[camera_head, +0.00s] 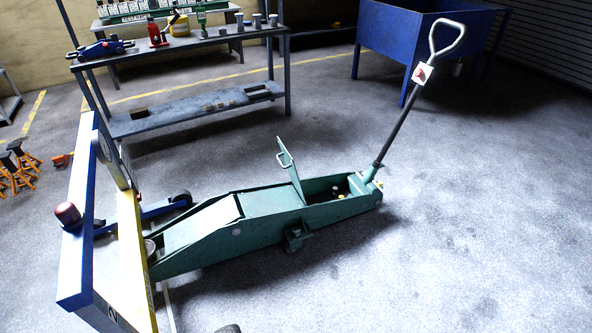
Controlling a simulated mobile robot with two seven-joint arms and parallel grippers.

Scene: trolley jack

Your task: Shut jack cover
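A long green trolley jack (240,221) stands on the floor in the middle of the view. Its cover (290,171) is open, standing steeply up from the body and tilted a little to the left. A small light handle (285,159) sits on the cover. To the right of the cover the compartment (335,191) is open, with small parts inside. The jack's long pump handle (403,108) rises up and to the right, ending in a white loop grip. Neither of my grippers is in view.
A blue and yellow frame (128,240) stands over the jack's left end. A grey workbench (190,45) with tools and a blue bin (425,40) are behind. Orange stands (18,168) are at the far left. The floor right and in front of the jack is clear.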

